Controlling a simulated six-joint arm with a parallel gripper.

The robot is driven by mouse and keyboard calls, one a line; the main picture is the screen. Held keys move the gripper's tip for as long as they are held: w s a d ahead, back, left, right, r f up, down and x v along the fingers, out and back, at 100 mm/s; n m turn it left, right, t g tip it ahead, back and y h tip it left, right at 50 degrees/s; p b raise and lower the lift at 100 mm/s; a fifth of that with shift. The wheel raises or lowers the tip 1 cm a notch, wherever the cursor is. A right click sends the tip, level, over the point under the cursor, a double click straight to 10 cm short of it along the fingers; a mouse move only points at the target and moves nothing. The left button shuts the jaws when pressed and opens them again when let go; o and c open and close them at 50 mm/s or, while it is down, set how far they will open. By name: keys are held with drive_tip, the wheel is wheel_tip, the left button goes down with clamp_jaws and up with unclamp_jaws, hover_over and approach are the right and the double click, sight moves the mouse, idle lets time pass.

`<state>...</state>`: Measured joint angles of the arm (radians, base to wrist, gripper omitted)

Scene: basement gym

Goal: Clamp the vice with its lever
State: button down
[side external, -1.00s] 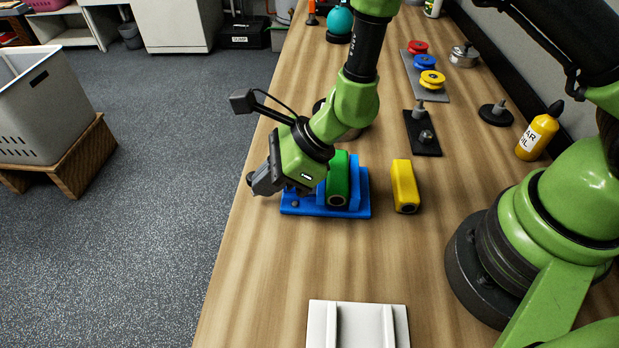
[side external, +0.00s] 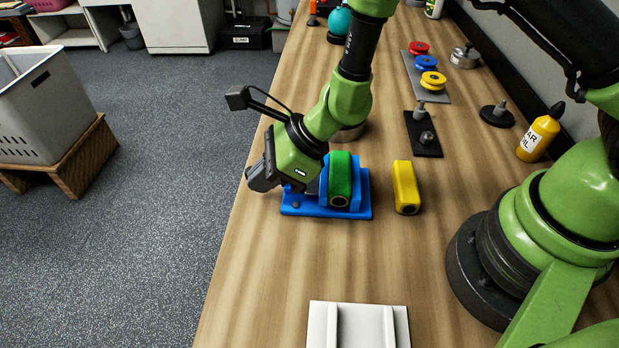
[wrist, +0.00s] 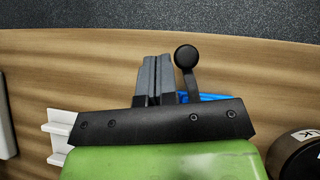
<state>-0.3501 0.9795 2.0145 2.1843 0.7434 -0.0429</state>
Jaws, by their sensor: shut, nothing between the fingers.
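The blue vice (side external: 330,212) is on the bench near its left edge, with a green block (side external: 340,185) standing in it. In the wrist view its blue body (wrist: 208,97) shows only in part. The black lever (wrist: 190,82) ends in a round knob, just right of my gripper's fingertips (wrist: 152,66). My gripper (side external: 264,178) is shut and empty, tilted down over the vice's left side. Fingers and lever look very close; I cannot tell if they touch. In the side view my gripper hides most of the lever and the vice's left part.
A yellow block (side external: 405,187) stands right of the vice. A white tray (side external: 358,325) lies at the near end. Farther back are a black plate with pegs (side external: 423,140), coloured discs on a grey plate (side external: 428,80) and a yellow oil bottle (side external: 538,135). Bare bench lies between vice and tray.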

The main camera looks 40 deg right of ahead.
drive_tip(key=s+r, duration=0.7)
drive_tip(key=shift+d+r, duration=0.15)
drive_tip(key=shift+d, duration=0.05)
drive_tip(key=shift+w+r, duration=0.1)
drive_tip(key=s+d+r+n+y, duration=0.1)
drive_tip(key=s+r+n, duration=0.1)
drive_tip(key=r+n, duration=0.45)
drive_tip(key=s+d+r+n+y, duration=0.1)
drive_tip(key=s+d+r+n, duration=0.15)
drive_tip(key=r+n, duration=0.4)
drive_tip(key=s+d+r+n+t+h, duration=0.1)
drive_tip(key=s+d+r+n+h, duration=0.1)
drive_tip(key=d, duration=0.4)
drive_tip(key=s+d+r+n+t+h, duration=0.1)
drive_tip(key=s+d+r+n+h, duration=0.2)
drive_tip(key=s+d+n+h, duration=0.2)
drive_tip(key=shift+d+n+t, duration=0.3)
drive_tip(key=shift+d, duration=0.5)
